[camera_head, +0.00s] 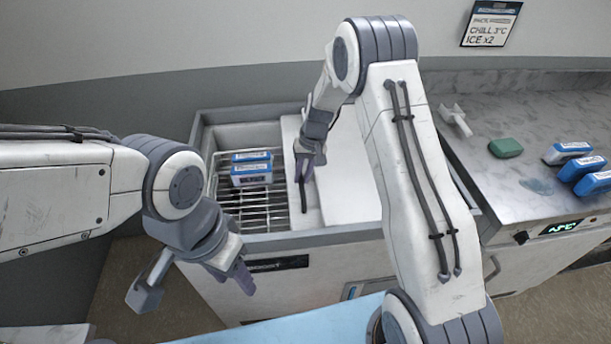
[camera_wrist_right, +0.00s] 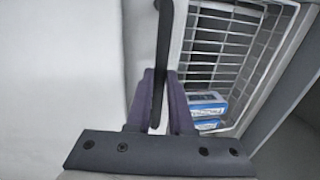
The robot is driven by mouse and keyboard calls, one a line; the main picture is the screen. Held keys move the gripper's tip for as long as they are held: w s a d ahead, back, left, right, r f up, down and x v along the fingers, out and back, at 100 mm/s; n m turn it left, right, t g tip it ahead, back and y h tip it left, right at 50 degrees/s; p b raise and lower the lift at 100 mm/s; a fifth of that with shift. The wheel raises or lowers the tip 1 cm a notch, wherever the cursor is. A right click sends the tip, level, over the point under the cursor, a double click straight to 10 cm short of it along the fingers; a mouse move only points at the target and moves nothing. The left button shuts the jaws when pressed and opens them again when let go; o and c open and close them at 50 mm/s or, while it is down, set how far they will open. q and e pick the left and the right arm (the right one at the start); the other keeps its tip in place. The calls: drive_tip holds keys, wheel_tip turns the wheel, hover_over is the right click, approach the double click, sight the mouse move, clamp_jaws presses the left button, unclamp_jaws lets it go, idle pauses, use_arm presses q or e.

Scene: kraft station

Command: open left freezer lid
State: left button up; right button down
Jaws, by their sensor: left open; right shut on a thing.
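The chest freezer (camera_head: 350,237) stands in front of me. Its white left lid (camera_head: 291,135) lies toward the right, and the left side of the freezer is uncovered. The lid's dark bar handle (camera_head: 304,197) runs along the lid near its left edge. My right gripper (camera_head: 305,170) is shut on this handle. In the right wrist view the gripper's purple fingers (camera_wrist_right: 160,85) are on either side of the handle (camera_wrist_right: 164,40), with white lid surface to the left. My left gripper (camera_head: 197,285) is open and empty, in front of the freezer's left side.
A wire basket (camera_head: 262,215) with blue-and-white packs (camera_head: 251,175) shows in the uncovered side. To the right, a marble-look counter (camera_head: 490,185) holds a green item (camera_head: 505,147), several blue packs (camera_head: 566,152) and a white tool-like item (camera_head: 456,119). A light blue surface (camera_head: 300,322) is in the foreground.

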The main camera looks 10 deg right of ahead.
drive_tip(key=shift+w+r, duration=0.1)
drive_tip(key=c, duration=0.8)
unclamp_jaws()
wheel_tip(320, 180, up, 10)
drive_tip(key=d+b, duration=0.2)
drive_tip(key=shift+s, duration=0.2)
drive_tip(key=shift+r, duration=0.1)
